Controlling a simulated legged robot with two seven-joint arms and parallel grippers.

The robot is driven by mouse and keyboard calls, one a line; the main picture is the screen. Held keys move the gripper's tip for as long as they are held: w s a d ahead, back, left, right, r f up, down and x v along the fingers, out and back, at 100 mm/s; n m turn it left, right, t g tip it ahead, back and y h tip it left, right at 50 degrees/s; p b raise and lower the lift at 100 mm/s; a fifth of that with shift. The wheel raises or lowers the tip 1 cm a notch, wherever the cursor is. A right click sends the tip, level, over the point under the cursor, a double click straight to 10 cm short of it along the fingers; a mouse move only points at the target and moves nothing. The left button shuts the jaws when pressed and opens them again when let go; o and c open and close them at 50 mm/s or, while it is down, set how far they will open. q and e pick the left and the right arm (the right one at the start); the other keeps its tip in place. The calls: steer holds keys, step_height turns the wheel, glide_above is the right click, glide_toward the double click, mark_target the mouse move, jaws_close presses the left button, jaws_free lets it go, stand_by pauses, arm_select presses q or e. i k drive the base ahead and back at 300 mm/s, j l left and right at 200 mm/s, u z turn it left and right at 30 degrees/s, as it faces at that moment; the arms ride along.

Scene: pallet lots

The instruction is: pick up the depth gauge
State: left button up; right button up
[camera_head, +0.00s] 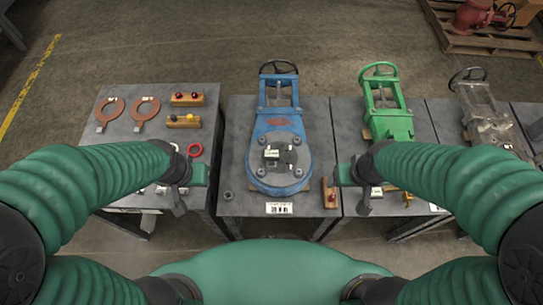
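I cannot surely make out a depth gauge. A small dark item with a pale label (271,153) on the round flange of the blue valve (282,130) may be it, but it is too small to tell. My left gripper (177,202) hangs over the front right part of the left table, left of the blue valve. My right gripper (364,202) hangs right of the blue valve, in front of the green valve (390,121). Both grippers are apart from the blue valve. Their fingertips are small and dark, so their opening is unclear.
The left table (150,92) bears two copper rings (145,108), wooden blocks with coloured knobs (187,99) and a red ring (195,150). A wooden block (330,193) stands beside the blue valve. A grey valve (482,110) stands right. A pallet (470,42) lies behind.

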mark_target(272, 156)
steer(key=i+j, duration=0.1)
steer(key=j, duration=0.4)
steer(key=i+j+z, duration=0.1)
steer(key=j, duration=0.95)
steer(key=i+z, duration=0.05)
steer(key=i, duration=0.05)
